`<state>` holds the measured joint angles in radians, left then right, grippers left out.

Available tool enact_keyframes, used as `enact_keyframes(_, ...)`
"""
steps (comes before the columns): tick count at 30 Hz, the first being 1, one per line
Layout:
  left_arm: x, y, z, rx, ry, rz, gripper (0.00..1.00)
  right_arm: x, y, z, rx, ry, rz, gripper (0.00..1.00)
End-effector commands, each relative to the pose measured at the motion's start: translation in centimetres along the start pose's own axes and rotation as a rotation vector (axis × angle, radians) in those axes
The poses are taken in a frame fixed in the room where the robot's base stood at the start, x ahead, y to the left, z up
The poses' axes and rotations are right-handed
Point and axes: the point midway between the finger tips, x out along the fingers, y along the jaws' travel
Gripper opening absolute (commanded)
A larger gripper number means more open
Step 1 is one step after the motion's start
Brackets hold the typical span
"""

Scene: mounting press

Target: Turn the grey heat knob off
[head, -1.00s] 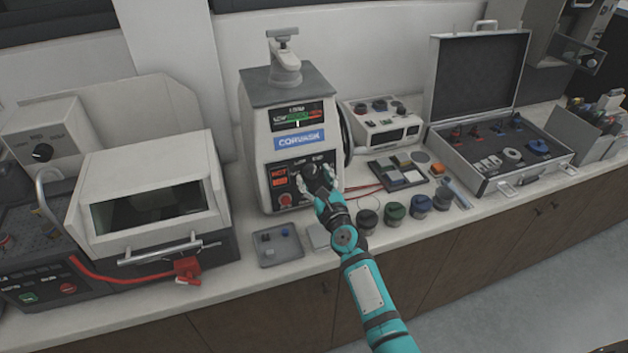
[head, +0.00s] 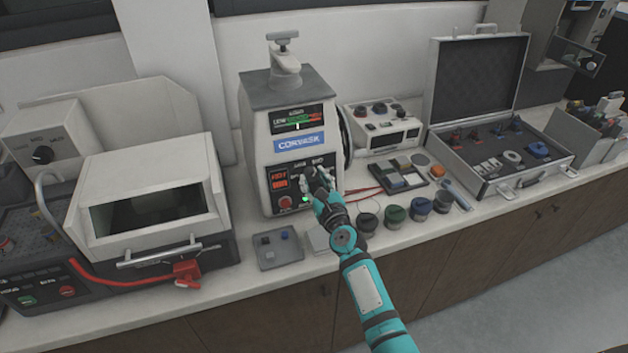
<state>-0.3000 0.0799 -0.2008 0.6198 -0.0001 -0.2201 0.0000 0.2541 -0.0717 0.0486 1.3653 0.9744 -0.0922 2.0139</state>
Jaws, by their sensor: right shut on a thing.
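The mounting press (head: 285,145) is a pale upright machine with a blue label, standing mid-counter. Its dark lower front panel (head: 280,188) has an orange-red lit display (head: 279,180), a red button (head: 285,201) and a small green light. My right gripper (head: 318,184) is at the right part of this panel, shut on the heat knob. The gripper covers most of the knob, so its pointer cannot be read. My left gripper is not in view.
A small tray (head: 266,262) lies in front of the press. Several dark-lidded jars (head: 395,217) stand right of my right arm. A white box with knobs (head: 383,125) and an open case (head: 500,165) are farther right. A cutting machine (head: 150,190) stands at left.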

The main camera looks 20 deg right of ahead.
Motion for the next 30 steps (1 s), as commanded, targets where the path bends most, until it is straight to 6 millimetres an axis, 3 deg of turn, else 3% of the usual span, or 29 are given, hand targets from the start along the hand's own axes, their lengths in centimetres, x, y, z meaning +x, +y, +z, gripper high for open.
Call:
enact_keyframes(11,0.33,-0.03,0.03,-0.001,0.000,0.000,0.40,-0.01,-0.13,-0.05,-0.181,0.000,0.033,0.02)
enact_keyframes(30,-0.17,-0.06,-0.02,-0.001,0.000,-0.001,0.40,0.00,-0.39,0.19,-0.774,0.001,0.143,0.02)
